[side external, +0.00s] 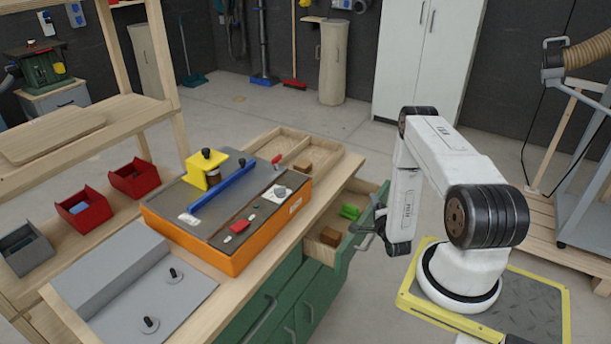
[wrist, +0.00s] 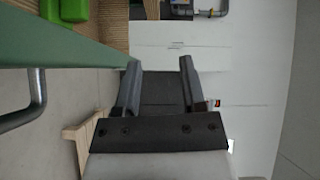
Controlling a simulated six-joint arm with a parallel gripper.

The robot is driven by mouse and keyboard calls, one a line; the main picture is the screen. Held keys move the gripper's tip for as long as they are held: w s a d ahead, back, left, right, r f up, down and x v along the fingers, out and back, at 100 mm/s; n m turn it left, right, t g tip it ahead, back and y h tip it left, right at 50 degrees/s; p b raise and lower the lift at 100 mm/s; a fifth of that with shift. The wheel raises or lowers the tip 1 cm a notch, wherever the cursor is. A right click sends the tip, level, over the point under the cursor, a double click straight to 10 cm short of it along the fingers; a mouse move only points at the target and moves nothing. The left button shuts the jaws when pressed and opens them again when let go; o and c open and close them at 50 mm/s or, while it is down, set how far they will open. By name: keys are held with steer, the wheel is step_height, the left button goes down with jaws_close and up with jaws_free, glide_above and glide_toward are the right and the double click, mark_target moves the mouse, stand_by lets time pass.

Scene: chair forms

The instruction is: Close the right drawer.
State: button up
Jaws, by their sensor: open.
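The right drawer (side external: 343,257) stands pulled out from the green cabinet under the workbench. A green block (side external: 349,211) and brown wooden blocks (side external: 330,236) lie inside it. My gripper (side external: 369,236) is at the outer side of the drawer front, close to its handle; contact cannot be told. In the wrist view the two fingers of my gripper (wrist: 158,75) are apart with nothing between them. The green drawer front (wrist: 60,48) and its grey handle (wrist: 28,112) show at the left, beside the fingers. The green block (wrist: 66,10) shows at the top left.
The workbench top (side external: 225,300) carries an orange-sided box (side external: 225,255) with a yellow clamp (side external: 205,168), and a wooden tray (side external: 325,157). Other green cabinet fronts (side external: 270,300) are below. The floor between cabinet and my base is clear.

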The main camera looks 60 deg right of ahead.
steer(key=g+y, duration=0.1)
glide_toward(371, 240)
steer(key=x, duration=0.2)
steer(key=shift+f, duration=0.2)
steer(key=shift+d, duration=0.15)
steer(key=shift+x, duration=3.9)
steer(key=shift+f, duration=0.1)
jaws_close()
